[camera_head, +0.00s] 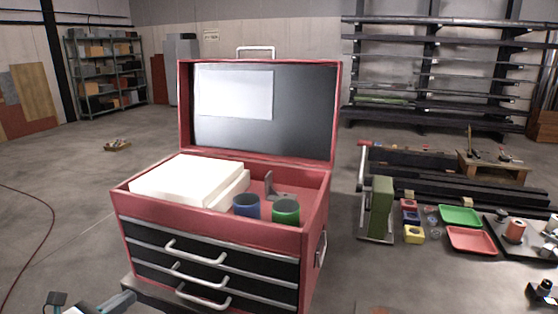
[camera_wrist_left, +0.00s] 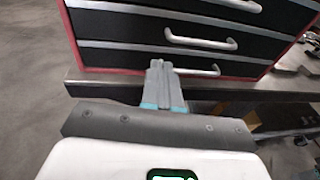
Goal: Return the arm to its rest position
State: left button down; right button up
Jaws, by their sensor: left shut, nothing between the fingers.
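My left gripper (camera_head: 124,299) shows at the bottom left of the head view, in front of and below the red toolbox. In the left wrist view the left gripper (camera_wrist_left: 158,66) has its fingers together, with nothing between them. Its tips point towards the drawer fronts and look apart from them. My right gripper is in neither view.
The open red toolbox (camera_head: 203,232) has black drawers with pale handles, and also shows in the wrist view (camera_wrist_left: 135,60). A white block (camera_head: 187,178), a blue cup (camera_head: 246,205) and a green cup (camera_head: 286,211) are in its top.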

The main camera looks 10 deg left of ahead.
pick_arm(q)
jog(key=s+d+f+m+g, duration=0.5)
jog(key=d+f+m, duration=0.5)
jog(key=s+d+f+m+g, duration=0.5)
jog(key=s+d+f+m, duration=0.1)
jog(key=d+f+m, duration=0.5)
jog(key=s+d+f+m+g, duration=0.5)
jog(key=d+f+m, duration=0.5)
jog(key=f, duration=0.1)
jog(key=shift+s+d+h, duration=0.3)
jog(key=shift+s+d, duration=0.05)
jog(key=shift+s, duration=0.05)
jog(key=shift+f, duration=0.1)
